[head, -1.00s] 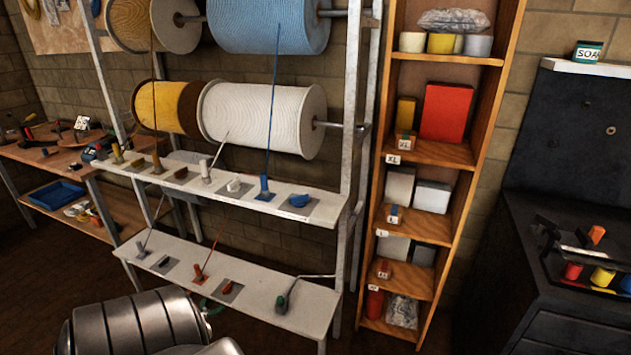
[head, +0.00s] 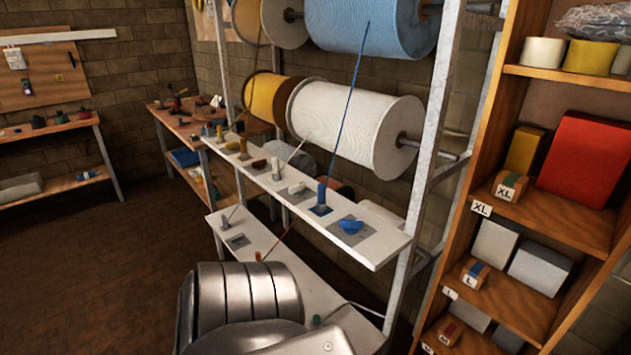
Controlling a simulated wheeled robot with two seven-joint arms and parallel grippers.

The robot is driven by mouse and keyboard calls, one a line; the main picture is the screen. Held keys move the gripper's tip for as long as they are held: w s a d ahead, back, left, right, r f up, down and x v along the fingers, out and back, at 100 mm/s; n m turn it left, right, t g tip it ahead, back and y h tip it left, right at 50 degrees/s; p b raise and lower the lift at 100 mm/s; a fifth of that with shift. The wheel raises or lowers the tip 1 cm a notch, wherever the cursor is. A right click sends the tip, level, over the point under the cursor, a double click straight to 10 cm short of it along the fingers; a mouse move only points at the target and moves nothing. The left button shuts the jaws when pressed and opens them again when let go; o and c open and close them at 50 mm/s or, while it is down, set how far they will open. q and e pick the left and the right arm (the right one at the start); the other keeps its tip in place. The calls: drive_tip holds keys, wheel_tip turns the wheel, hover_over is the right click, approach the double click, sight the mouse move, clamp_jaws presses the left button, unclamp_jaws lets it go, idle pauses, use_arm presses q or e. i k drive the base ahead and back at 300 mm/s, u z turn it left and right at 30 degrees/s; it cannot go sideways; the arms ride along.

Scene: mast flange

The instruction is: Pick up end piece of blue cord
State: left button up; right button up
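The blue cord (head: 350,95) runs down from the blue spool (head: 372,25) at the top of the rack. Its lower end meets an upright blue holder (head: 321,194) on the rack's upper white shelf (head: 375,254). I cannot make out the loose tip of the cord. A separate blue piece (head: 351,226) lies on a grey pad just right of the holder. A metallic arm link of mine fills the bottom middle and covers part of the lower shelf. Neither of my grippers shows in the head view.
A white spool (head: 355,128) and a yellow spool (head: 270,97) hang above the shelf. A wooden shelf unit (head: 560,228) with boxes stands close on the right. Workbenches (head: 45,128) line the left and back. The brick floor at left (head: 90,250) is clear.

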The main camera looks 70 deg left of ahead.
sight(321, 203)
drive_tip(key=u, duration=0.75)
drive_tip(key=i, duration=0.9)
drive_tip(key=u, duration=0.8)
